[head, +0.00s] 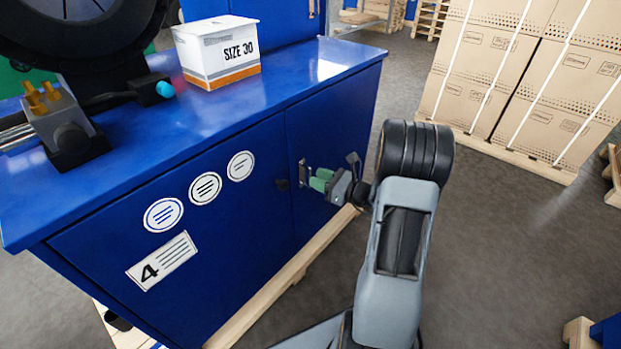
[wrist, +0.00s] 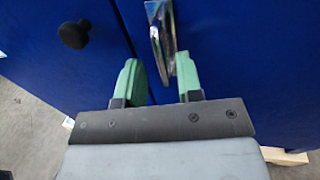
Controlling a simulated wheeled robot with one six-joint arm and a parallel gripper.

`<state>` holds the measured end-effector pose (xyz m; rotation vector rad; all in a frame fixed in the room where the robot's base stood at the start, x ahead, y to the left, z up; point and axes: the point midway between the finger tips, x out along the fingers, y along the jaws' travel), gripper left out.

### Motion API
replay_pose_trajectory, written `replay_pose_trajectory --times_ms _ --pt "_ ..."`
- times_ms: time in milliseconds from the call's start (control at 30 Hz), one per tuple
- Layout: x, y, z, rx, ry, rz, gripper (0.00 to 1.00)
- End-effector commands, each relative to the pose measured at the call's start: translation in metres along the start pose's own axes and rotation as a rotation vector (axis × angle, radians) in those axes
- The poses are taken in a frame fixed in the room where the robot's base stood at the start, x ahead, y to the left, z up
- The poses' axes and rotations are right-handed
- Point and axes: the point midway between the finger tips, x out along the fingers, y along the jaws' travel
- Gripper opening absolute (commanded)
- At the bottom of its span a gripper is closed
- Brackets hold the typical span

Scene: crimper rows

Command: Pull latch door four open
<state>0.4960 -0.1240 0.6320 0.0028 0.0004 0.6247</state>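The blue cabinet (head: 225,235) carries a label with the number 4 (head: 163,261) on its front. A metal latch handle (head: 303,172) is on the right-hand door (head: 331,130), close to the seam between the doors. In the wrist view the shiny handle (wrist: 161,28) hangs at the top centre, its lower part between the green fingertips. My gripper (head: 317,181) is at the handle with its fingers spread. In the wrist view my gripper (wrist: 159,68) shows a gap around the handle; contact cannot be told. The door looks shut.
A black knob (head: 283,184) sits left of the seam; it also shows in the wrist view (wrist: 74,34). Strapped cartons (head: 525,80) stand behind right.

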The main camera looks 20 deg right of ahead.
Motion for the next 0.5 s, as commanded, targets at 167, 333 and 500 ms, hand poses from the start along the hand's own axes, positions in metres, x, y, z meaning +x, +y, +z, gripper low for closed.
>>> replay_pose_trajectory --times_ms 167,333,500 --pt "0.022 0.000 -0.001 0.000 0.000 0.002 0.33" --pt "0.033 0.000 0.000 -0.001 0.000 0.000 0.33" --pt "0.035 0.000 0.000 0.000 0.000 0.000 0.33"
